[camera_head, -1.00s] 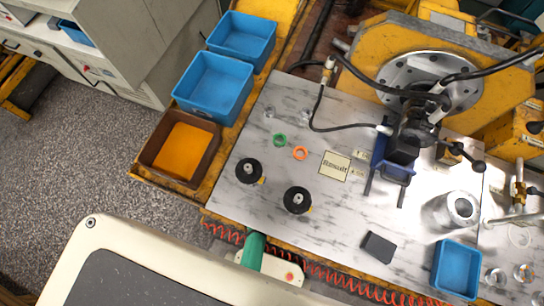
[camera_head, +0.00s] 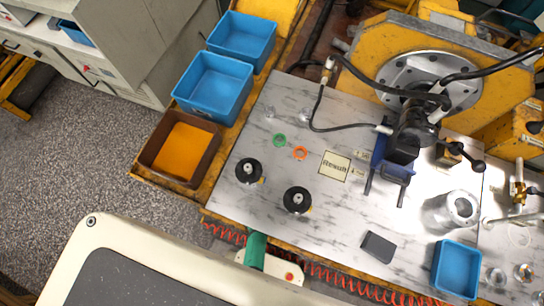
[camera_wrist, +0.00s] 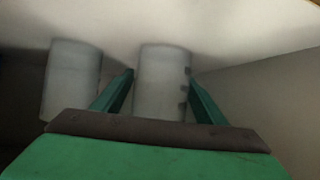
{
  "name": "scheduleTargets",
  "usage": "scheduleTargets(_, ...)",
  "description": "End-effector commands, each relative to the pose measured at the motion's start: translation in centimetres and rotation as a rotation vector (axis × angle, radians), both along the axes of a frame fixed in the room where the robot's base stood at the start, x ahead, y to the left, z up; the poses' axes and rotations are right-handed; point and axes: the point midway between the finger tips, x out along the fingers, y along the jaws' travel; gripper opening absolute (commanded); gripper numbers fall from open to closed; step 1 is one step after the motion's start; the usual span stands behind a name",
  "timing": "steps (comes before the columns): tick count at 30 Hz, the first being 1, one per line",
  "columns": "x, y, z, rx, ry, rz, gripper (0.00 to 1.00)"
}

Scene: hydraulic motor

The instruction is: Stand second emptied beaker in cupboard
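In the wrist view two pale grey, cloudy beakers stand side by side against a whitish surface. One beaker (camera_wrist: 162,85) is between the two green fingers of my gripper (camera_wrist: 161,78). The fingertips lie close along both its sides; whether they press on it is not clear. The other beaker (camera_wrist: 70,80) is to the left, outside the left finger and apart from the first. Both look empty, but their insides are not clearly seen. My gripper and these beakers do not show in the head view.
In the wrist view, pale walls close in around the beakers, with dark shade at the left. The head view shows a marble-topped bench (camera_head: 225,205) with black knobs, a blue tray (camera_head: 457,268), a metal cylinder (camera_head: 462,208) and small glass vessels (camera_head: 495,278). Blue bins (camera_head: 212,85) stand at its left.

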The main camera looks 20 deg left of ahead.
Motion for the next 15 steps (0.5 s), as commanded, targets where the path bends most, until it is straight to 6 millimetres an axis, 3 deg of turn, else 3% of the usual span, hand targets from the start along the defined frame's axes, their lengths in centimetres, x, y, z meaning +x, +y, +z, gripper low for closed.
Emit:
scheduleTargets(7, -0.1, 0.0, 0.5, 0.0, 0.001, 0.0, 0.66)
scheduleTargets(15, -3.5, -0.3, 2.2, 0.001, 0.002, 0.0, 0.66)
